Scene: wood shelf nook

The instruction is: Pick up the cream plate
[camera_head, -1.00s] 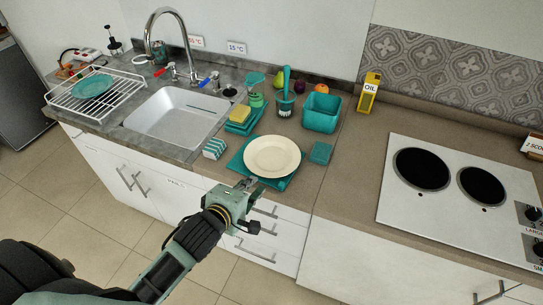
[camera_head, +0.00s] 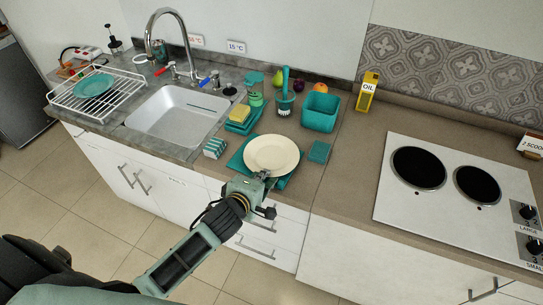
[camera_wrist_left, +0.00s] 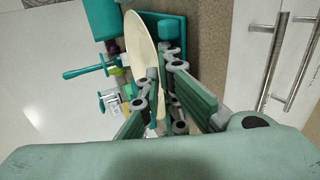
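The cream plate (camera_head: 271,154) lies on a teal mat (camera_head: 236,164) near the counter's front edge. My left gripper (camera_head: 265,174) is at the plate's near rim, coming in from the front. In the left wrist view the plate (camera_wrist_left: 134,42) appears nearly edge-on, with its rim running down between the two fingers of my left gripper (camera_wrist_left: 163,72). The fingers look apart, one on each side of the rim; firm contact does not show. My right gripper is not in view.
A teal block (camera_head: 319,151) lies right of the plate and a striped box (camera_head: 215,147) left. Behind are a stack with a yellow sponge (camera_head: 240,114), a brush cup (camera_head: 284,103) and a teal bin (camera_head: 321,111). The sink (camera_head: 176,117) is left, the cooktop (camera_head: 392,208) right.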

